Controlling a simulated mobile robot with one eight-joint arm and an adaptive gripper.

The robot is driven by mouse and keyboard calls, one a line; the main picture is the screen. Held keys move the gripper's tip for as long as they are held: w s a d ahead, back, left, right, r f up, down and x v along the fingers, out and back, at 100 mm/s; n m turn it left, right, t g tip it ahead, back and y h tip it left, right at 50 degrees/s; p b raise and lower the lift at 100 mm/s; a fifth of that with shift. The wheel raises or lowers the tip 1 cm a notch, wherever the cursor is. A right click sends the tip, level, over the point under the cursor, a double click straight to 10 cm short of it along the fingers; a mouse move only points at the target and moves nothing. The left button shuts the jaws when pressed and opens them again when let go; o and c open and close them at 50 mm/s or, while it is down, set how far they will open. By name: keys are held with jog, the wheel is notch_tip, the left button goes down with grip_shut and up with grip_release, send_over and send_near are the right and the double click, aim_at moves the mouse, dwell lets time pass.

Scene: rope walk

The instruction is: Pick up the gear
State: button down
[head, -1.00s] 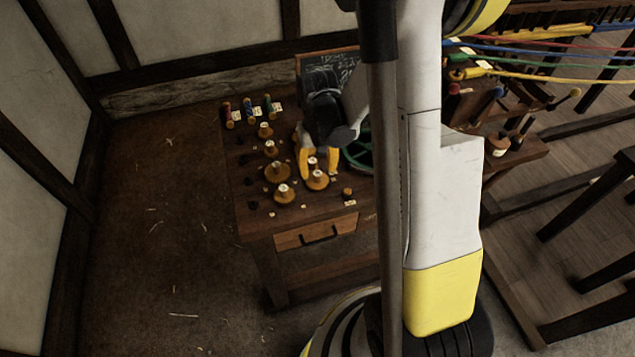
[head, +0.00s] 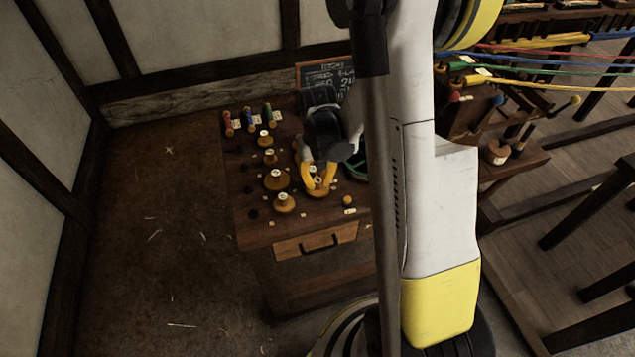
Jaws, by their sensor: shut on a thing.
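Several round wooden gears with pale tops sit on the dark wooden bench (head: 255,238). One gear (head: 318,191) is between the yellow fingers of my gripper (head: 319,185), which is shut on it from above. The fingers and wrist hide part of this gear, and I cannot tell whether it is clear of the bench top. Other gears stand to its left: a wide one (head: 277,181), one near the front (head: 284,204), and smaller ones (head: 270,157) (head: 265,139) toward the back.
Red (head: 228,124), blue (head: 249,120) and green (head: 268,114) spools stand at the back left. A chalkboard (head: 318,75) stands behind my gripper. A green round object (head: 355,166) is just right of it. Coloured ropes (head: 540,62) stretch at the right. The floor at left is open.

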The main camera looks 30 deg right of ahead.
aim_at(320, 180)
jog(key=r+p, duration=0.1)
jog(key=r, duration=0.1)
jog(key=r+p, duration=0.1)
jog(key=r, duration=0.1)
jog(key=shift+s+d+r, duration=0.15)
jog(key=shift+s+d, duration=0.05)
jog(key=s+d+r+p, duration=0.6)
jog(key=d+r, duration=0.2)
jog(key=r, duration=0.2)
jog(key=shift+s+d, duration=0.4)
dwell(0.6)
